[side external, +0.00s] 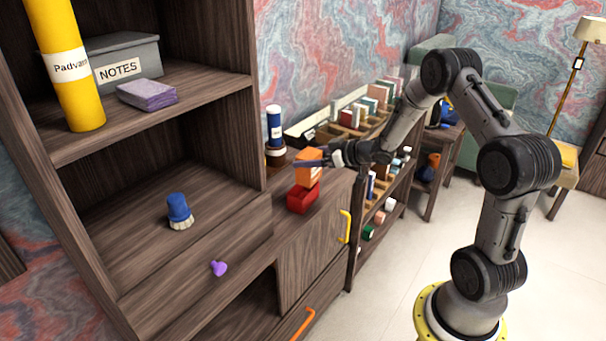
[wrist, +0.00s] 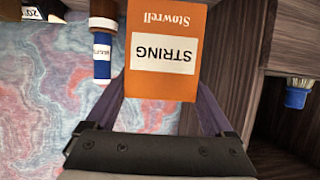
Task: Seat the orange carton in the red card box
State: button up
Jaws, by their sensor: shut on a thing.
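The orange carton (side external: 307,168) is held upright between the fingers of my gripper (side external: 322,163). It stands directly above the red card box (side external: 303,198), which rests on the wooden cabinet top. In the side view the carton's lower end meets or overlaps the box's opening; I cannot tell how far inside it is. In the wrist view the carton (wrist: 165,50) fills the upper middle, with a white label reading STRING upside down. My gripper (wrist: 163,105) is shut on it, a finger at each side. The red box is hidden in the wrist view.
A blue-and-white bottle (side external: 275,128) stands behind the carton, near the wall. The tall shelf unit (side external: 258,110) rises to the left. A blue brush (side external: 179,208) and a purple knob-like piece (side external: 219,268) are further left. A rack of small boxes (side external: 360,115) lies behind my gripper.

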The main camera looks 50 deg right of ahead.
aim_at(303, 172)
jog(key=w+f, duration=0.1)
jog(key=f, duration=0.1)
jog(key=w+d+f, duration=0.1)
jog(key=w+f, duration=0.1)
jog(key=shift+d, duration=0.1)
notch_tip(303, 172, down, 3)
jog(key=shift+f, duration=0.3)
jog(key=shift+c, duration=0.8)
jog(key=shift+w, duration=0.1)
jog(key=o, duration=1.3)
jog(key=shift+o, duration=0.2)
jog(key=shift+r, duration=0.2)
